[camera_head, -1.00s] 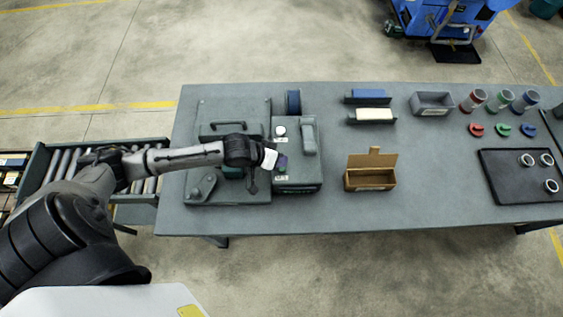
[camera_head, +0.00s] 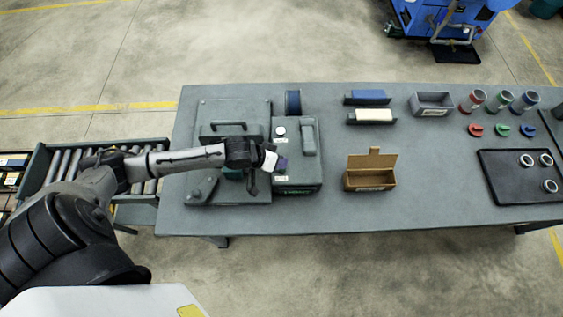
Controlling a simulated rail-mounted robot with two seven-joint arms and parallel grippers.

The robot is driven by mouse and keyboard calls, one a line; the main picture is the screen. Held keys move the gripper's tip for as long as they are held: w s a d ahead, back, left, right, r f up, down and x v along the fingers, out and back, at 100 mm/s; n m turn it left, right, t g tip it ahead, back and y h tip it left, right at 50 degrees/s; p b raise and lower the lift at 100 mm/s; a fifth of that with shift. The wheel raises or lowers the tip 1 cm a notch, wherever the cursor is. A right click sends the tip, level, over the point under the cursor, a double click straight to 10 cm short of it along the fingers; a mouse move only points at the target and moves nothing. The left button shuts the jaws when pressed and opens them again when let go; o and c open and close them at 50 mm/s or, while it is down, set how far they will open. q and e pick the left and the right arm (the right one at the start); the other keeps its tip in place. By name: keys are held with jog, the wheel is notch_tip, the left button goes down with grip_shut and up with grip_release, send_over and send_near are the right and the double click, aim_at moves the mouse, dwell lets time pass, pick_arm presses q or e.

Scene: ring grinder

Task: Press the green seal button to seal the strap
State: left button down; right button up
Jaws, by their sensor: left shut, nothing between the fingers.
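The grey strap sealing machine (camera_head: 309,168) stands on the left part of the table, with a white round knob (camera_head: 280,131) on its top and a small label near its front edge. My left gripper (camera_head: 281,164) is shut and empty, over the front left part of the machine's top. The green seal button does not show; the gripper covers that area. I cannot tell whether the fingertips touch the button. My right gripper is not in view.
A grey plate with a handle (camera_head: 222,126) lies left of the machine. An open cardboard box (camera_head: 370,180) stands to its right, with clear table between. Blue and white blocks, a grey bin (camera_head: 432,103), coloured cups and a black tray (camera_head: 500,188) are farther right.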

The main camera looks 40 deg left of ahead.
pick_arm(q)
jog(key=shift+f, duration=0.5)
dwell(0.3)
dwell(0.5)
jog(key=shift+r, duration=0.15)
jog(key=shift+r+p, duration=0.75)
jog(key=shift+p, duration=0.25)
jog(key=shift+r, duration=0.1)
jog(key=shift+r+p, duration=0.1)
jog(key=shift+p, duration=0.2)
notch_tip(320, 180, up, 5)
jog(key=p, duration=0.5)
jog(key=shift+p, duration=0.35)
